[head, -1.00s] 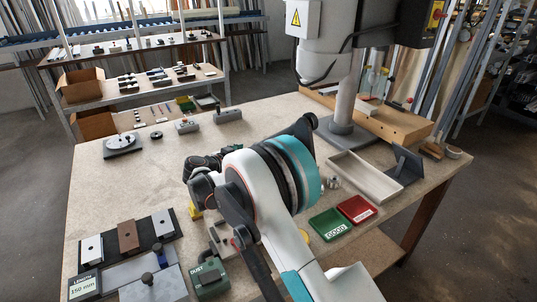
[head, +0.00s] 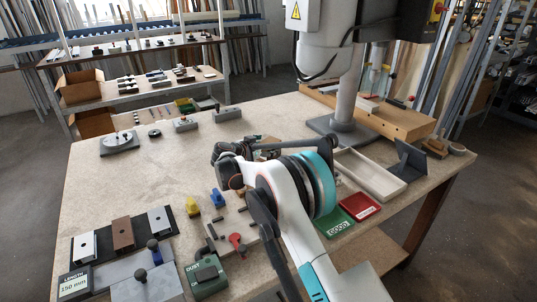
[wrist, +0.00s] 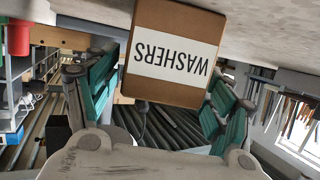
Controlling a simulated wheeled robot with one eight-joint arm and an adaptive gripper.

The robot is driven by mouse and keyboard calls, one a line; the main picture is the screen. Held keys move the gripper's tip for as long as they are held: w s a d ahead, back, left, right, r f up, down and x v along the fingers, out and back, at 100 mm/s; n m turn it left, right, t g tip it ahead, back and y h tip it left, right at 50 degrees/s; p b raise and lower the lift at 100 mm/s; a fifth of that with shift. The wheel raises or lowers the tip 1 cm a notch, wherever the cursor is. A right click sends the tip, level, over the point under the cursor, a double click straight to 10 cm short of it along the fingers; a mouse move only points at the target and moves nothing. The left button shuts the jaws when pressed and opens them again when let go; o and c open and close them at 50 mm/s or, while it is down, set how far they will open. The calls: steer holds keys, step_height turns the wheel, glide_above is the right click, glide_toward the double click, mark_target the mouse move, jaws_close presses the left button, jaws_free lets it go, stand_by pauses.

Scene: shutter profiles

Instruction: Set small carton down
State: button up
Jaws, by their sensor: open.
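The small carton (wrist: 172,50) is brown cardboard with a white label reading WASHERS, upside down in the wrist view. It lies between the teal-padded fingers of my gripper (wrist: 163,88), which are spread open with the carton in the gap. The pale tabletop (wrist: 265,30) fills the top of that inverted view, close to the carton; its exact contact with the table is cut off by the frame. In the head view, my arm hides most of the carton and the fingers, at mid-table in front of the grey column.
A long pale tray (head: 368,176), a green GOOD tray (head: 336,222) and a red tray (head: 361,207) lie to the right. A board with small tools (head: 232,222) is in front.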

steer(key=shift+w+d+f, duration=0.2)
steer(key=shift+w+d, duration=0.15)
steer(key=shift+w, duration=0.15)
steer(key=shift+c, duration=0.6)
steer(key=c, duration=1.3)
steer(key=shift+r, duration=0.15)
